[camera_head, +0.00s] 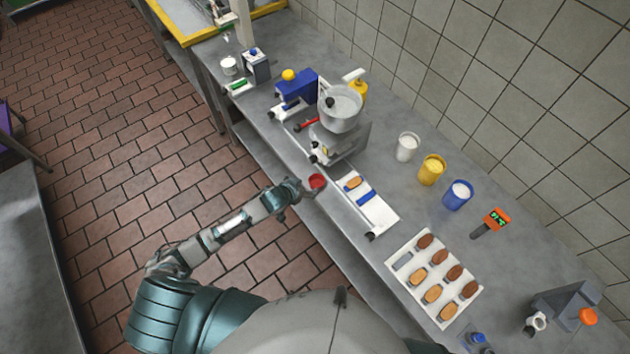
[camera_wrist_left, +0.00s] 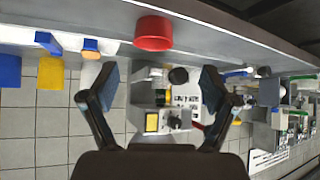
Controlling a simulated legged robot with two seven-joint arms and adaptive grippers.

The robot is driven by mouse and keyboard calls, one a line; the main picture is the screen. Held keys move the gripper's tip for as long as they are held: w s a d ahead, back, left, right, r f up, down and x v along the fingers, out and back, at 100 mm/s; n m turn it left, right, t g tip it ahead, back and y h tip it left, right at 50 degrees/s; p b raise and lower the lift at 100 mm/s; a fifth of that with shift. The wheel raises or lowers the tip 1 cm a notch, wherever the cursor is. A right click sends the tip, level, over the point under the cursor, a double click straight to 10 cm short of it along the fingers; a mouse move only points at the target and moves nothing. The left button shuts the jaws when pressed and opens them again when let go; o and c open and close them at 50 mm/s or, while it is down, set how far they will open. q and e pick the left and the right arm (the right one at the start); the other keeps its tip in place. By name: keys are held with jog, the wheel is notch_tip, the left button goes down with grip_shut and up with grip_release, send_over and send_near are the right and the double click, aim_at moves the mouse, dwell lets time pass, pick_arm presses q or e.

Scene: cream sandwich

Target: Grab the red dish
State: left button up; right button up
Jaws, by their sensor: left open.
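The red dish (camera_head: 317,181) is a small round cup on the near edge of the grey counter, left of the white tray with a blue bar. It also shows in the left wrist view (camera_wrist_left: 153,33), at the top centre, beyond the fingertips. My left gripper (camera_head: 299,188) is just left of the dish in the head view. In the left wrist view its two dark fingers (camera_wrist_left: 158,84) are spread wide with nothing between them, and the dish is apart from them. My right gripper is not in view.
A machine with a metal bowl (camera_head: 340,107) stands behind the dish. A white tray (camera_head: 381,217) lies to its right, and a larger tray of cookies (camera_head: 403,276) further right. White, yellow (camera_head: 431,170) and blue (camera_head: 457,195) containers stand near the wall.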

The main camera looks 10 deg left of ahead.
aim_at(320, 179)
pick_arm(q)
jog(key=x, duration=0.2)
jog(key=d+x, duration=0.1)
jog(key=x, duration=0.1)
jog(key=shift+w, duration=0.35)
jog(key=shift+w+d+f, duration=0.2)
jog(key=shift+d+f, duration=0.05)
jog(key=shift+d, duration=0.15)
jog(key=x, duration=0.4)
jog(key=shift+w+a+f+p, duration=0.1)
jog(key=shift+a+f+p, duration=0.05)
jog(key=shift+a+p, duration=0.2)
jog(key=shift+w+a+f, duration=0.1)
jog(key=shift+f, duration=0.05)
jog(key=shift+d, duration=0.35)
jog(key=c, duration=1)
